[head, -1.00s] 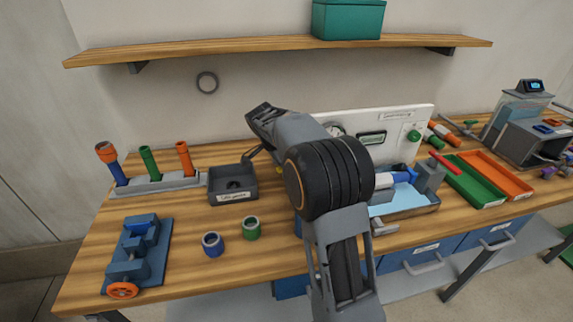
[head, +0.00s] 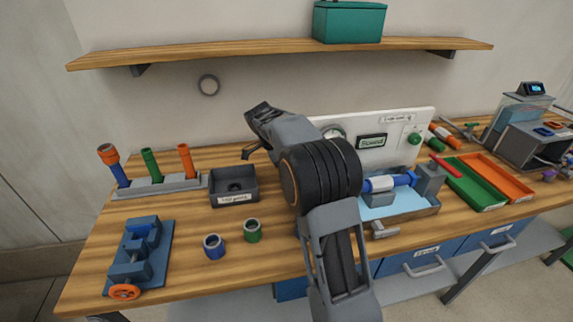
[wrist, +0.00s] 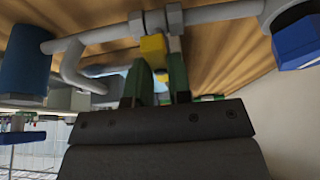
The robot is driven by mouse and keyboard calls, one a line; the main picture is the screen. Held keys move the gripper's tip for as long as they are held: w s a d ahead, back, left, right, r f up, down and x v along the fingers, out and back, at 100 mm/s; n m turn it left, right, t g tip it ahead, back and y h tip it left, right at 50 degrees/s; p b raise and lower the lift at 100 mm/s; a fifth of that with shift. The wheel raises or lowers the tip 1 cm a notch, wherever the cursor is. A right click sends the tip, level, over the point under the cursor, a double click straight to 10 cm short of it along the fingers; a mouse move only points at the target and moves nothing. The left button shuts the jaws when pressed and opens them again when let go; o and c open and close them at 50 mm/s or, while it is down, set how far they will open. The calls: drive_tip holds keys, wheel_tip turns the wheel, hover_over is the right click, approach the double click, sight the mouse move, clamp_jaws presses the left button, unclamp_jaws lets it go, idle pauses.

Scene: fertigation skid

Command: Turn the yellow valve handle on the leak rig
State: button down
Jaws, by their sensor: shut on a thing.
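The yellow valve handle (wrist: 152,46) shows in the wrist view, on a grey pipe fitting at the top. My gripper (wrist: 158,72) has its two green-faced fingers on either side of the handle's yellow part and is shut on it. In the head view my arm covers the handle and the gripper.
A blue vise (head: 143,235) is at the far left. Green (head: 480,201) and orange (head: 515,192) trays lie right of the rig. A shelf (head: 220,47) hangs above.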

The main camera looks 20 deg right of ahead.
drive_tip(key=c, duration=1)
unclamp_jaws()
drive_tip(key=shift+c, duration=0.2)
drive_tip(key=p+v, duration=0.2)
drive_tip(key=v, duration=1.1)
drive_tip(key=shift+a+r, duration=0.15)
drive_tip(key=shift+r, duration=0.2)
